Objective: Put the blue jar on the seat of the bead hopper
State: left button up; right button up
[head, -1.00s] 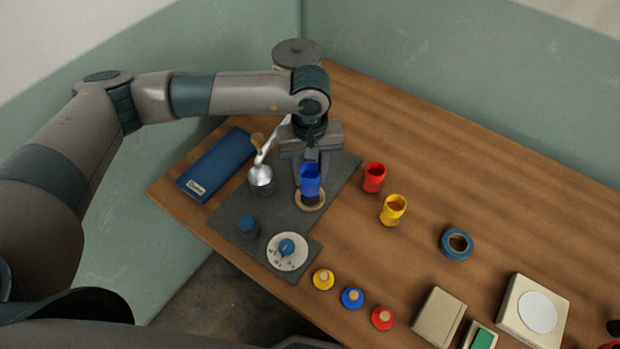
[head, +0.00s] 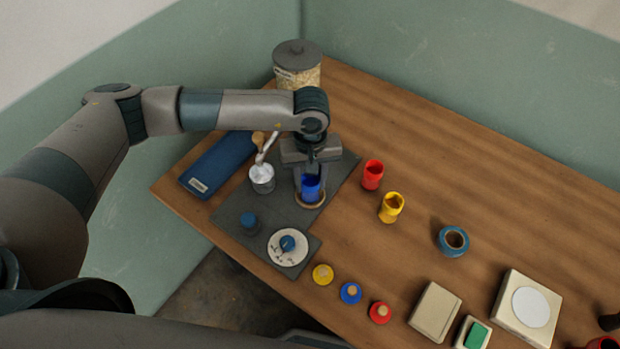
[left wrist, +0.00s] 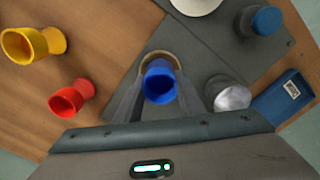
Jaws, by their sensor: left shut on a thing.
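The blue jar (head: 311,188) is a goblet-shaped cup, upright between the fingers of my left gripper (head: 310,178). The left wrist view shows the jar (left wrist: 159,84) with a finger on each side, and my left gripper (left wrist: 160,92) is shut on it. A tan ring-shaped seat (head: 311,204) lies on the dark grey base plate under the jar. In the left wrist view the ring (left wrist: 172,57) shows around the jar's far side. I cannot tell whether the jar's foot touches the seat. My right gripper is not in view.
A silver bowl-like part (head: 262,175) with a crank stands left of the jar. A blue-knobbed dial (head: 288,246) is in front. Red (head: 373,174) and yellow (head: 391,207) jars stand to the right. A lidded bead container (head: 298,66) is behind.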

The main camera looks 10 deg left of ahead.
pick_arm(q)
jog(key=shift+f, duration=0.15)
jog(key=o, duration=1.1)
jog(key=shift+r, duration=0.2)
jog(key=shift+r, duration=0.1)
jog(key=shift+w+r+b, duration=0.1)
jog(key=shift+r+b, duration=0.25)
notch_tip(320, 180, up, 11)
jog(key=b, duration=0.4)
